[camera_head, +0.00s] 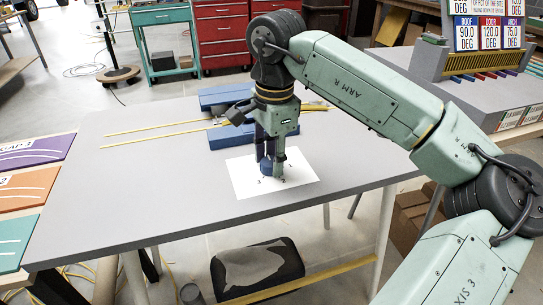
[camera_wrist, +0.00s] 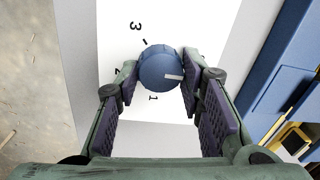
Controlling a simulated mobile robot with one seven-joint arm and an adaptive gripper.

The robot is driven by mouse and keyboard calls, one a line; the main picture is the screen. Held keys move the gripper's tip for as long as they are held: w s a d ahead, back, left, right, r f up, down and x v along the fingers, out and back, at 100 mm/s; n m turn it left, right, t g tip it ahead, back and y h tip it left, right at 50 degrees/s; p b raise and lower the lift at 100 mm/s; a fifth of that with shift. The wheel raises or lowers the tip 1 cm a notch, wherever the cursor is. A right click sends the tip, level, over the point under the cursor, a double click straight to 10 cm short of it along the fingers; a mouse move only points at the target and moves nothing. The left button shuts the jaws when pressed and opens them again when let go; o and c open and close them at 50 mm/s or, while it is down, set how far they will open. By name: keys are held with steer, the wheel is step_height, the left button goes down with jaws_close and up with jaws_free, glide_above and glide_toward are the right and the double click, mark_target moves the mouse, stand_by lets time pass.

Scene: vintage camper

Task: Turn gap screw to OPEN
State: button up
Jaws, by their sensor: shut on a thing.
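The gap screw shows as a round blue knob (camera_wrist: 158,62) with a short white mark on its top, pointing right in the wrist view. It stands on a white card (camera_wrist: 112,42) with printed numerals around it; a 3 and a 1 are readable, and another numeral is partly hidden by the left finger. I cannot make out the word OPEN. My gripper (camera_head: 270,163) points down over the card, its two purple-padded fingers shut on the knob's sides. In the head view the blue knob (camera_head: 266,169) is partly hidden by the fingers.
The card lies on a grey table (camera_head: 130,190). Blue blocks (camera_head: 228,96) and yellow rods (camera_head: 150,131) lie behind my gripper. A sign stand (camera_head: 480,65) is at the back right. Coloured panels (camera_head: 28,191) lie at the left. The table's front left is clear.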

stand_by(0.4)
steer(key=o, duration=1.2)
steer(key=shift+c, duration=0.2)
steer(key=shift+r, duration=0.1)
step_height(320, 180, up, 12)
steer(key=shift+s+d, duration=0.25)
steer(key=shift+s, duration=0.1)
